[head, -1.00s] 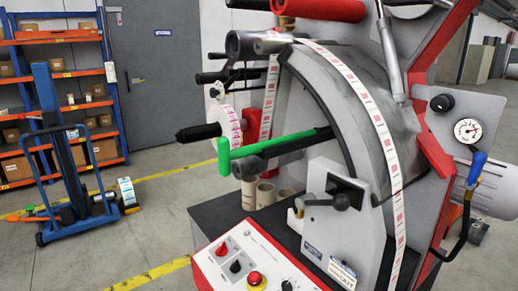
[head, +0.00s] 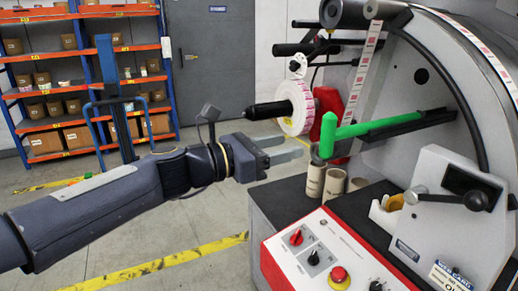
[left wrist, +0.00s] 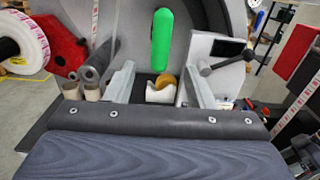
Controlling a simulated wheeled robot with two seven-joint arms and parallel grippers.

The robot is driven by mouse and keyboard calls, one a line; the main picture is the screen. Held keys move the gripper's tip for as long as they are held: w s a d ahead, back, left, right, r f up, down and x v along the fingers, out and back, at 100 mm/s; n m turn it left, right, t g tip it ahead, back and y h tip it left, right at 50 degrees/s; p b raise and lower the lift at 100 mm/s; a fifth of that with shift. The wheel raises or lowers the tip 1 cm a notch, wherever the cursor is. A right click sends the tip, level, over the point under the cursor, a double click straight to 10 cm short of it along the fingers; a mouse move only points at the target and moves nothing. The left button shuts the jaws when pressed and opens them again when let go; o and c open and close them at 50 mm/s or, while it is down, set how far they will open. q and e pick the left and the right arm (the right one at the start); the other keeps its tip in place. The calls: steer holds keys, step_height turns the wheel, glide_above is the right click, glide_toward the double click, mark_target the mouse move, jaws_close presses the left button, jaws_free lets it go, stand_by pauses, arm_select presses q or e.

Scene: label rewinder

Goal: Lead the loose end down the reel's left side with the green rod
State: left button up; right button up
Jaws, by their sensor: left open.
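The green rod (head: 385,126) rests in a dark holder on the machine, its rounded end pointing toward me; it also shows in the left wrist view (left wrist: 161,40). The reel (head: 295,107), a white roll with pink print, sits on a black spindle behind and left of the rod. A printed label strip (head: 366,55) hangs from the upper roller and passes behind the rod. I cannot make out its loose end. My left gripper (head: 303,149) is open and empty, left of the rod's end; its fingers (left wrist: 160,78) stand apart in the wrist view. My right gripper is not in view.
A red-edged control panel (head: 325,250) with knobs lies below the rod. Cardboard cores (head: 334,184) stand on the dark ledge. A lever (head: 450,199) sticks out at the right. Shelves (head: 85,60) stand far left.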

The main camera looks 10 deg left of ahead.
mark_target(324, 123)
arm_select(q)
steer(key=x, duration=0.5)
steer(key=shift+w+d, duration=0.2)
steer(key=shift+d, duration=0.2)
steer(key=shift+p+x, duration=0.55)
steer(key=shift+x, duration=2.3)
steer(key=shift+c, duration=0.4)
jaws_close()
steer(key=shift+r+p, duration=1.5)
steer(key=shift+r, duration=0.15)
